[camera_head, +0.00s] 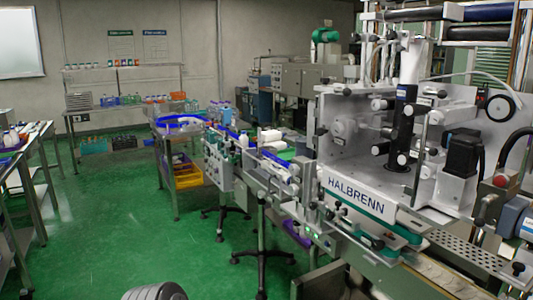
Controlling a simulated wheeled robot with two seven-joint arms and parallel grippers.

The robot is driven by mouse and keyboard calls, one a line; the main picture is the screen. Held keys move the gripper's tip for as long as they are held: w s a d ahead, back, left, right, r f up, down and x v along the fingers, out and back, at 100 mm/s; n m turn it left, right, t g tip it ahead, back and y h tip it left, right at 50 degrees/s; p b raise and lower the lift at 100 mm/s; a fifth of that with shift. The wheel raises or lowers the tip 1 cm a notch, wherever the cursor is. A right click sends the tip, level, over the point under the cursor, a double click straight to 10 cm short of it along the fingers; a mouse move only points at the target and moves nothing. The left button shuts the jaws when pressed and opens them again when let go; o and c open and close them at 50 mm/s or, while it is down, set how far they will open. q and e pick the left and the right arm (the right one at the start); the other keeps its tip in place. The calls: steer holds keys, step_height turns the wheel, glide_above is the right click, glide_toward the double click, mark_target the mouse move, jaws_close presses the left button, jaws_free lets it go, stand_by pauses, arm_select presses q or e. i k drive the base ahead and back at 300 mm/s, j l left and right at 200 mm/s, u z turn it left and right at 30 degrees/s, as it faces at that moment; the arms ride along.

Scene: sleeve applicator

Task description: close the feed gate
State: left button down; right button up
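The sleeve applicator (360,197), a grey and white machine lettered HALBRENN, fills the right side of the head view. A feed conveyor (256,168) runs into it from the left, with white bottles (270,139) and brackets along it. I cannot tell which of the small parts along this conveyor is the feed gate, or whether it is open or shut. Neither of my grippers shows in the view. A grey ribbed rounded part at the bottom edge looks like part of my own body.
A blue-edged table (178,125) with bottles stands behind the conveyor, a yellow crate (188,176) under it. A black-footed stand (262,252) is below the conveyor. A bench (24,160) is at the left. The green floor (120,225) between is clear.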

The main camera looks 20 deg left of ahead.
mark_target(232, 159)
steer(key=i+j+z, duration=0.3)
steer(key=j, duration=0.25)
steer(key=i+j+z, duration=0.35)
steer(key=j, duration=0.35)
steer(key=i+j+z, duration=0.15)
steer(key=j, duration=0.2)
steer(key=i+j, duration=0.15)
steer(key=j, duration=0.2)
steer(key=i+j, duration=0.15)
steer(key=j, duration=0.25)
steer(key=i+j, duration=0.1)
steer(key=j, duration=0.25)
steer(key=i+j, duration=0.15)
steer(key=j, duration=0.2)
steer(key=i+j+z, duration=0.1)
steer(key=j, duration=0.25)
steer(key=i+j, duration=0.15)
steer(key=j, duration=0.25)
steer(key=i+j, duration=0.15)
steer(key=j, duration=0.2)
